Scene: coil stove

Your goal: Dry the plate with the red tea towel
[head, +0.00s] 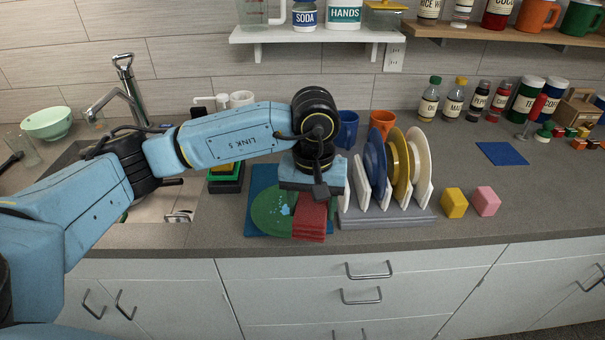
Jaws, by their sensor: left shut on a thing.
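The green plate (268,208) lies flat on a blue mat (258,177) on the counter. Pale blue-white spots, which look like water drops, show on its surface. The folded red tea towel (309,222) is at the plate's right side and covers part of it. My left gripper (312,192) points down over the towel and is shut on it; the fingertips are mostly hidden by the gripper body. I cannot tell how firmly the towel presses on the plate. My right gripper is not in view.
A dish rack (387,220) with blue, yellow and cream plates stands close on the right. Yellow (455,203) and pink (486,201) blocks lie beyond it. The sink (150,204) is at the left. A white shelf (312,35) hangs above; the counter's front right is clear.

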